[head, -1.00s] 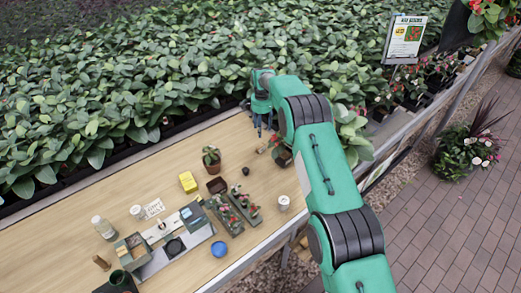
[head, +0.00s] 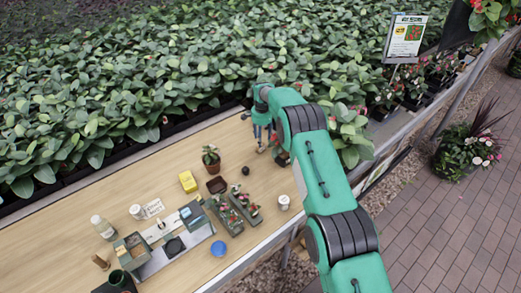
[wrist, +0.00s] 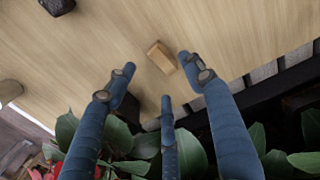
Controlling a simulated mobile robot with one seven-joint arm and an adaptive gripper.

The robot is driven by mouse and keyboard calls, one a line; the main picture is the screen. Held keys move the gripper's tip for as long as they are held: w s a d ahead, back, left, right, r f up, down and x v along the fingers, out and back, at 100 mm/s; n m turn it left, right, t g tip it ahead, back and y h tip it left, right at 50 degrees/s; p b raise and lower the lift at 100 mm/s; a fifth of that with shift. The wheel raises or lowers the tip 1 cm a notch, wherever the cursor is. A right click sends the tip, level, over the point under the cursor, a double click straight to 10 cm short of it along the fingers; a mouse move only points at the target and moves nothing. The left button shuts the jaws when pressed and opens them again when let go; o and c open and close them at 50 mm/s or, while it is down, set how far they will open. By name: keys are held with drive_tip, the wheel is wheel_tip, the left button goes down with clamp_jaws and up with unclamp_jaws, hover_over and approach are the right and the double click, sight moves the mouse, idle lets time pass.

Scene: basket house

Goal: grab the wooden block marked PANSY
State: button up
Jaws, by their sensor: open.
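A small wooden block (wrist: 161,57) lies on the light wood table in the wrist view, just beyond my fingertips. No lettering on it is readable. My gripper (wrist: 157,78) is open, with its blue fingers spread around empty space and the block apart from them, ahead of the gap between the two outer fingertips. In the head view my gripper (head: 264,143) hangs low over the far right part of the table (head: 105,190), fingers pointing down. The block is mostly hidden or too small to tell there.
A leafy plant with red flowers (wrist: 140,145) is close under my fingers in the wrist view. In the head view a potted plant (head: 211,164), a small dark ball-like item (head: 245,170), a yellow block (head: 188,181) and a brown tray (head: 216,185) stand to the left.

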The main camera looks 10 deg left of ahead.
drive_tip(key=shift+f, duration=0.55)
drive_tip(key=shift+f, duration=0.15)
drive_tip(key=shift+f+b, duration=0.35)
drive_tip(key=shift+f, duration=2.15)
drive_tip(key=c, duration=1)
